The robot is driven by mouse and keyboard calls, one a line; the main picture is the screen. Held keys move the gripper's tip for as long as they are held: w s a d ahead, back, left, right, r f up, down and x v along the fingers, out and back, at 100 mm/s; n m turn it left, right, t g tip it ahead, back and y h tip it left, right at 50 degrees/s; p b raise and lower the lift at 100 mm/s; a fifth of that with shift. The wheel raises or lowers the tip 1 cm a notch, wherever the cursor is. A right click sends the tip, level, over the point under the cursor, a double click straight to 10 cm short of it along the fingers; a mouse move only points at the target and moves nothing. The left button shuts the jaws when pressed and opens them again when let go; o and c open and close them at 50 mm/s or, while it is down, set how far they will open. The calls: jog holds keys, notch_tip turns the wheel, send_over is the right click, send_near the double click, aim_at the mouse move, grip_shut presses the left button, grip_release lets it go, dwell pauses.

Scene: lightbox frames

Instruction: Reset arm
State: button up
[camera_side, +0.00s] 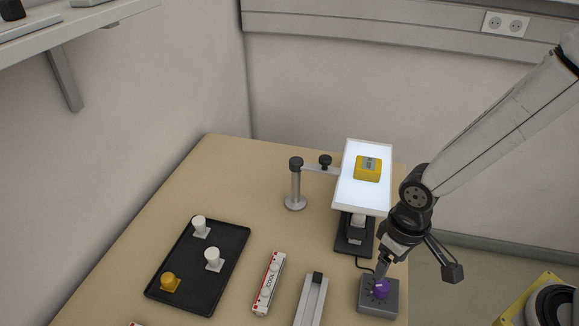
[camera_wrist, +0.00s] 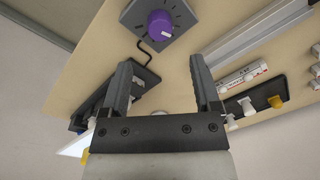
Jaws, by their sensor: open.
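My gripper (camera_side: 383,268) points down at the right front of the table, just above a grey box (camera_side: 390,303) with a purple knob (camera_side: 381,289). In the side view a fingertip overlaps the knob's edge, and I cannot tell whether it touches. In the wrist view my gripper (camera_wrist: 161,66) has its two dark fingers spread apart with nothing between them. The purple knob (camera_wrist: 160,25) shows there beyond the fingertips, on the grey box (camera_wrist: 181,14) with dial marks around it.
A lit white panel (camera_side: 350,190) on a stand carries a yellow block (camera_side: 368,168). A post with a side arm (camera_side: 296,186) stands left of it. A black tray (camera_side: 224,268) holds white and yellow pieces. A white bar (camera_side: 269,285) and grey rail (camera_side: 310,302) lie in front.

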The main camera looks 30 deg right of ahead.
jog(key=shift+r, duration=0.35)
jog(key=w+d+r+m+t, duration=0.1)
jog(key=d+r, duration=0.1)
jog(key=d, duration=0.4)
jog(key=w+d+r+t, duration=0.1)
jog(key=w+d+r, duration=0.1)
jog(key=d, duration=0.4)
jog(key=shift+d+m+t+h, duration=0.2)
jog(key=shift+m+t+h, duration=0.1)
jog(key=shift+m, duration=0.1)
dwell(2.1)
